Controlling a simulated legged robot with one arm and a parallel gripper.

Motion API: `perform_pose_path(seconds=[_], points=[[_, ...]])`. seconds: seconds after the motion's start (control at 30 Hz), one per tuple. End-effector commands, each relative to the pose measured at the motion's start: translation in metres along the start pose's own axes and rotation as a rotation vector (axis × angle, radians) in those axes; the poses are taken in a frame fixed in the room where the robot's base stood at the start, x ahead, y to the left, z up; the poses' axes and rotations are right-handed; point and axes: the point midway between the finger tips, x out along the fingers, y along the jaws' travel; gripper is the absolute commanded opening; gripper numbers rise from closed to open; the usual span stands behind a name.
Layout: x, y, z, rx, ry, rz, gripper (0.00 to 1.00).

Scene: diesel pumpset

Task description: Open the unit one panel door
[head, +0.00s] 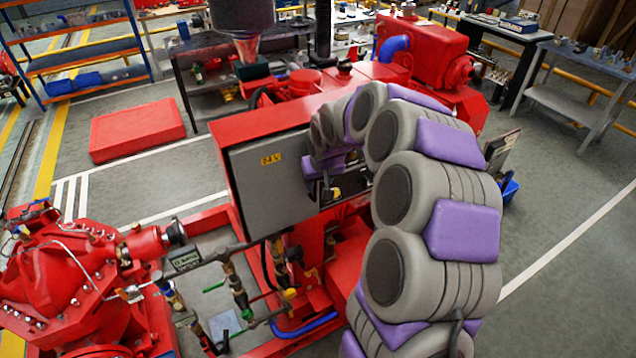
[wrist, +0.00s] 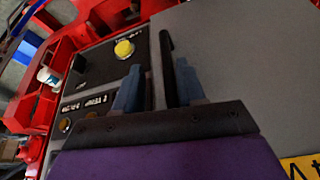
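The grey panel door (head: 262,195) with a yellow "24 V" label sits on the red cabinet in the head view, and it looks shut. In the wrist view the door (wrist: 240,60) fills the right side. A black bar handle (wrist: 167,65) stands near the door's edge. My gripper (wrist: 158,85) has its two blue fingers on either side of this handle. The fingers look apart, with a gap on the left of the handle; the right finger is close to it, and contact cannot be told. In the head view my gripper (head: 328,188) is at the door's right side, partly hidden by my arm.
A dark control panel with a yellow knob (wrist: 124,48) lies left of the handle in the wrist view. A red pump (head: 70,275) and pipes stand at the front left. A red box (head: 137,130) lies on the floor behind. Open floor (head: 560,200) is on the right.

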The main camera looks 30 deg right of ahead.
Motion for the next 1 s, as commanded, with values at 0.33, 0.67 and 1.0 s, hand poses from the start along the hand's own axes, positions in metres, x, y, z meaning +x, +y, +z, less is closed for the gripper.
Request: perform_pose_path(seconds=[0.33,0.67,1.0], points=[[0.0106,-0.0021,-0.0001,-0.001,0.002,0.002,0.38],[0.0115,0.0022,-0.0006,0.001,0.001,-0.002,0.17],[0.011,0.0005,-0.0002,0.0,0.001,0.001,0.0]])
